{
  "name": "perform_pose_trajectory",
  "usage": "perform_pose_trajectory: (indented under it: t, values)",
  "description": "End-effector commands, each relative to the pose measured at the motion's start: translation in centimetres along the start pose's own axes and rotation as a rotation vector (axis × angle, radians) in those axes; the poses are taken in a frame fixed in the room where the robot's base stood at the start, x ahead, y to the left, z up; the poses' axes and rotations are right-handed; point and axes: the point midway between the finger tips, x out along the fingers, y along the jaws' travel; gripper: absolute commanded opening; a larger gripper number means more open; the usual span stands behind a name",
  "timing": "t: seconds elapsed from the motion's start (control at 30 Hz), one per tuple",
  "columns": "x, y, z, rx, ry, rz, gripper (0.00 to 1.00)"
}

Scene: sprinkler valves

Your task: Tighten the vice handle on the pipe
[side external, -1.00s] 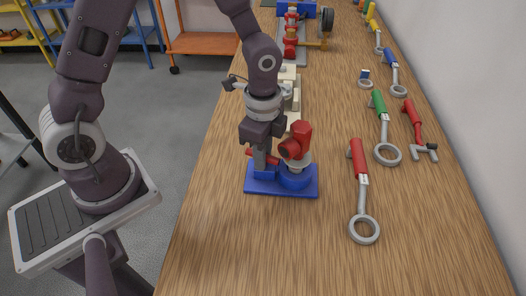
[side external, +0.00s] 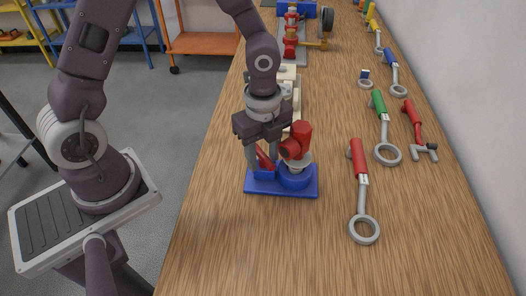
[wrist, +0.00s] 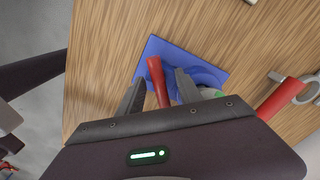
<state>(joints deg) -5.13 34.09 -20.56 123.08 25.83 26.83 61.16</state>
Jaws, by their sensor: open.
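The blue vice (side external: 255,187) stands on the wooden bench, with its blue plate also in the wrist view (wrist: 152,48). A red pipe fitting (side external: 302,135) sits upright in its round blue holder. The red vice handle (side external: 264,158) is tilted on the left side of the vice. My gripper (side external: 262,162) points down over the vice, its fingers spread. In the wrist view the red handle (wrist: 156,72) lies between the open fingertips (wrist: 158,82), with visible gaps on both sides. The fitting is mostly hidden behind my gripper there.
A red-handled ring wrench (side external: 360,190), a green-handled one (side external: 381,125) and a red tool (side external: 415,125) lie to the right. Another red valve assembly (side external: 291,38) stands farther back. The bench front is clear.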

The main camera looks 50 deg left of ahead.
Motion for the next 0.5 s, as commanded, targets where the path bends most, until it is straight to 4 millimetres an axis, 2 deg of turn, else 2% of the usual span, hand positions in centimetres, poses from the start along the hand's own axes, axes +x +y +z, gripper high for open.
perform_pose_trajectory:
  t: [0.13, 0.5]
  values:
    - [-0.6, -0.1, 0.0, -0.002, 0.000, -0.001, 0.42]
    - [-5.2, -0.1, 0.1, -0.004, -0.001, -0.002, 0.42]
